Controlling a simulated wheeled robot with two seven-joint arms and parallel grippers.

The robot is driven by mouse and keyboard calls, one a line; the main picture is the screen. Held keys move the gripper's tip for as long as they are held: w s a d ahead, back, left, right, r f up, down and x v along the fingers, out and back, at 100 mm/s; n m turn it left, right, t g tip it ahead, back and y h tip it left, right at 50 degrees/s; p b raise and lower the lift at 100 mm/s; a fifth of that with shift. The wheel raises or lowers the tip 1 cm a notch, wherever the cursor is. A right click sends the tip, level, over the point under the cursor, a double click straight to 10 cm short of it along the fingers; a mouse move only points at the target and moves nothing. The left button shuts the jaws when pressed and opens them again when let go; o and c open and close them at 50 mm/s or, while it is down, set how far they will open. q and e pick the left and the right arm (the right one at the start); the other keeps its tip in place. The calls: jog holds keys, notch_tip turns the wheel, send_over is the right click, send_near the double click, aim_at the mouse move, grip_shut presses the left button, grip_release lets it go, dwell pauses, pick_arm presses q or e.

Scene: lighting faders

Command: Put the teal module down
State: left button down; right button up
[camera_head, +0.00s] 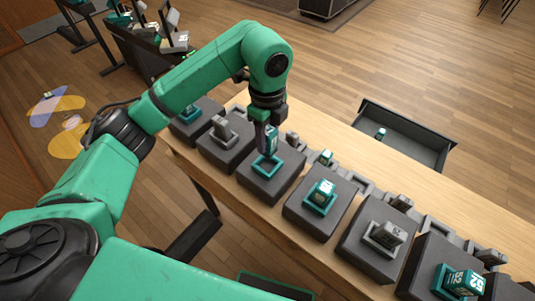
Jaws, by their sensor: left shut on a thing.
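My left gripper (266,133) points down over the dark block in the middle of the row and is shut on a teal module (272,142). The module is upright, with a pale label on its side. Its lower end is at the teal square frame (266,168) on top of that dark block (262,188). The fingers partly cover the module, and I cannot tell whether it touches the frame. My right gripper is not in view.
A row of dark blocks with frames stands on the wooden table. Other teal modules sit at the right (322,193) and far right (463,281); a grey module (391,233) stands between them. An open dark drawer (410,143) with a small teal item lies behind.

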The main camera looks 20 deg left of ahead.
pick_arm(q)
notch_tip(320, 180, down, 7)
jog(key=shift+s+f+p, duration=0.1)
jog(key=shift+p, duration=0.9)
jog(key=shift+f, duration=0.15)
jog(key=shift+c, duration=2.1)
grip_release()
